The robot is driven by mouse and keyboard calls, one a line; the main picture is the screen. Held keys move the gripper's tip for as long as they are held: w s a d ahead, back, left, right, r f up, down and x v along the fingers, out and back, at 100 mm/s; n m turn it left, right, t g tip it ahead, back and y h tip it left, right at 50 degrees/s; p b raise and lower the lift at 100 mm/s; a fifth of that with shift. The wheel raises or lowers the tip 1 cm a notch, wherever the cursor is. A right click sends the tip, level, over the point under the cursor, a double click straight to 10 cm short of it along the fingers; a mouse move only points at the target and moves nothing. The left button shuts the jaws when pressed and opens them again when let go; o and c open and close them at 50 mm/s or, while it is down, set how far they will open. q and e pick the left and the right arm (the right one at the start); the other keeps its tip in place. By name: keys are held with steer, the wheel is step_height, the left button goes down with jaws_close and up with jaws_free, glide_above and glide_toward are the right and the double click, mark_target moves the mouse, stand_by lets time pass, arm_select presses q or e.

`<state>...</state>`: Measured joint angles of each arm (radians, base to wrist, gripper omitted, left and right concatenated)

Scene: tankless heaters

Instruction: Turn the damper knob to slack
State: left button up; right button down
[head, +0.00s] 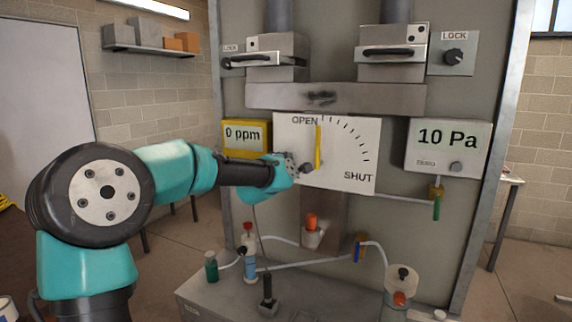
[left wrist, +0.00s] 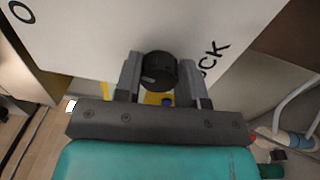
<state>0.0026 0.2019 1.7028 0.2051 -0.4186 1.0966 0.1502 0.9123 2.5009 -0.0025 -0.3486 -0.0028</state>
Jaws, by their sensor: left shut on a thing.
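The white damper plate (head: 350,160) on the grey panel bears the words OPEN and SHUT, an arc of black ticks and an upright yellow pointer (head: 318,147) near OPEN. The dark knob (head: 308,168) is at the plate's lower left, beside the pointer. My left gripper (head: 297,170) is at the knob. In the left wrist view the black round knob (left wrist: 159,69) sits between both fingers, which are shut on it. A pale mark shows on the knob's lower left. Letters ending in CK show right of the fingers; the rest is hidden. My right gripper is not in view.
A yellow-framed 0 ppm display (head: 246,138) is just left of the plate, and a 10 Pa gauge (head: 448,148) is to its right. Two black-handled latches (head: 393,51) and a LOCK knob (head: 453,57) are above. Tubes and bottles (head: 249,259) stand below on a grey ledge.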

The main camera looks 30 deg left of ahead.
arm_select(q)
steer(key=o, duration=0.9)
steer(key=s, duration=0.5)
steer(key=s+d, duration=0.1)
steer(key=s, duration=0.5)
steer(key=s+d, duration=0.1)
steer(key=s, duration=0.5)
steer(key=shift+s+f, duration=0.15)
steer(key=shift+f, duration=0.2)
steer(key=w+d+f+m+g+h, duration=0.1)
steer(key=d+f+m+g, duration=0.2)
steer(key=f, duration=0.8)
steer(key=w+d+f+m+g+h, duration=0.1)
steer(key=w+d+f+m+g, duration=0.15)
steer(key=f, duration=0.95)
steer(key=d+f+m+g+h, duration=0.2)
steer(key=d+f+m+g, duration=0.15)
steer(key=f, duration=0.75)
steer(key=s+d+f+m+g, duration=0.2)
steer(key=s+f, duration=0.4)
steer(key=f, duration=0.3)
steer(key=s+d+f+m+g+h, duration=0.1)
steer(key=s+d+f+m+g, duration=0.2)
steer(key=s+f, duration=0.4)
steer(key=s+d+f+m+g, duration=0.3)
steer(key=s+f, duration=0.3)
steer(key=f, duration=0.6)
steer(key=shift+s+d+f+m+h, duration=0.15)
steer(key=shift+s+m+h, duration=0.2)
steer(key=shift+m, duration=0.25)
